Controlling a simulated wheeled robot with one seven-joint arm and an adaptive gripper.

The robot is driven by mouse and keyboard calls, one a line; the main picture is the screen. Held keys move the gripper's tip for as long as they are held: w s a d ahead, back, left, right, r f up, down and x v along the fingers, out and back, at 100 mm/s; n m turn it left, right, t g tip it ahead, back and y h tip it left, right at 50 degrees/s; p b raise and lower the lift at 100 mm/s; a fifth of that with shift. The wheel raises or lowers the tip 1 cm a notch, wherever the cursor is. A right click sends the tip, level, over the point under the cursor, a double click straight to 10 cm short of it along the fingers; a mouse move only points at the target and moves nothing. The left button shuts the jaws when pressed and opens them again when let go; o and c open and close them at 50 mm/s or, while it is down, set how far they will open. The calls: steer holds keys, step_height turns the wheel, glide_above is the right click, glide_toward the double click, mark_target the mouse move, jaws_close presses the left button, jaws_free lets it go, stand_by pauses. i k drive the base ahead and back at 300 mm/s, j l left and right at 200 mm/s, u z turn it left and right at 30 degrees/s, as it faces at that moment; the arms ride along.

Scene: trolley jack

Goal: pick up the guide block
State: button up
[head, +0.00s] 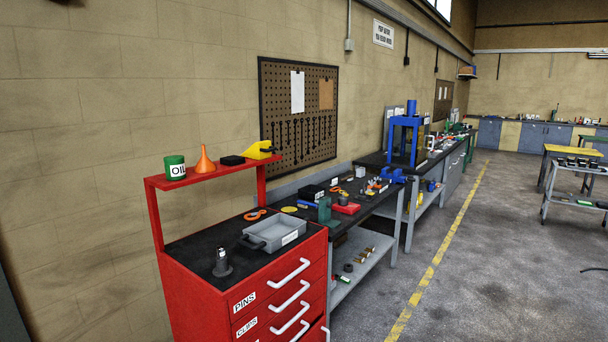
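No object here is marked as the guide block, and I cannot tell which one it is. Several block-like things show in the head view. A green upright block (324,210) stands at the near end of the dark workbench (372,212). A red block (346,208) with something dark on top lies just right of it. A flat black block (232,160) lies on the raised red shelf, and a black box (312,192) stands farther back on the bench. My gripper is not in view.
The red drawer cabinet (262,262) in front holds a grey tray (274,235), a dark post (221,264) and orange-handled tool (255,215). Its shelf holds an oil can (175,167), funnel (205,160) and yellow tool (259,150). A blue press (405,135) stands beyond.

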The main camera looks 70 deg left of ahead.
mark_target(360, 171)
steer(key=u, duration=1.95)
steer(key=i+l+z, duration=0.25)
steer(key=i, duration=0.35)
steer(key=i+j+z, duration=0.2)
steer(key=i, duration=2)
steer(key=i+l, duration=0.1)
steer(key=i, duration=2.1)
steer(key=i+l+u, duration=0.1)
steer(key=i+u, duration=0.25)
steer(key=i, duration=0.15)
steer(key=i+l+u, duration=0.7)
steer(key=i, duration=0.2)
steer(key=i+l+u, duration=0.2)
steer(key=i+u, duration=0.15)
steer(key=i+l+u, duration=0.35)
steer(key=i, duration=0.15)
steer(key=i+l+u, duration=0.35)
steer(key=i+l, duration=0.05)
